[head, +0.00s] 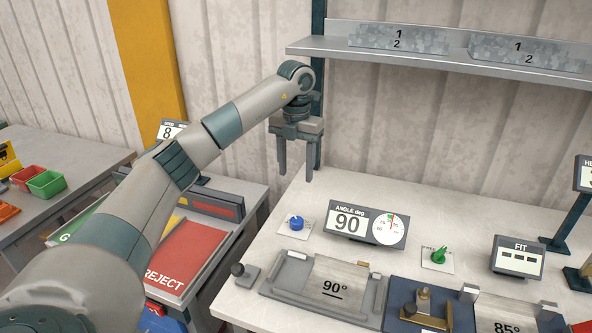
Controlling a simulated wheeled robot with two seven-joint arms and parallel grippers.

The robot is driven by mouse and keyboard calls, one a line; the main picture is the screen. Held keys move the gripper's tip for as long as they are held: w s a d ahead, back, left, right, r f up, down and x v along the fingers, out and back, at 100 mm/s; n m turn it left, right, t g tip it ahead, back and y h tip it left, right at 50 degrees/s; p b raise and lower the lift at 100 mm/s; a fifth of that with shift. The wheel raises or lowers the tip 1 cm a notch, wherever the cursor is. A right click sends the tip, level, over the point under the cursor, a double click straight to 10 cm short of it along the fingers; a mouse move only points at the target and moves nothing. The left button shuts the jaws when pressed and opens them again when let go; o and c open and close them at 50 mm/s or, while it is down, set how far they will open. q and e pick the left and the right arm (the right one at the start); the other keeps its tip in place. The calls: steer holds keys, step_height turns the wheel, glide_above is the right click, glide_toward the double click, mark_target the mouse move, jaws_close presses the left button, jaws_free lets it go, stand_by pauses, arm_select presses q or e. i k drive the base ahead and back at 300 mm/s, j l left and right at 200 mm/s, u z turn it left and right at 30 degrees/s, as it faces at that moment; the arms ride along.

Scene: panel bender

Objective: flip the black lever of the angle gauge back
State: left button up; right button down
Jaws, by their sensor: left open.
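The angle gauge display (366,222) reads 90 and has a round dial on its right side. In front of it, a grey fixture (275,287) holds a metal plate marked 90° (338,285). A small black-knobbed lever (238,269) stands on a grey base at the fixture's left end; its exact tilt is hard to tell. My left gripper (295,174) is open and empty, fingers pointing down, above the back left part of the table. It is behind the display and lever and apart from both. My right gripper is out of view.
A blue knob (296,223) and a green knob (439,255) flank the display. A FIT display (517,257) and a blue fixture (400,317) with brass parts are at right. A shelf (440,59) hangs above. A red REJECT tray (187,257) is left.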

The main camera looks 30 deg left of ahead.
mark_target(238, 269)
steer(key=k, duration=1.5)
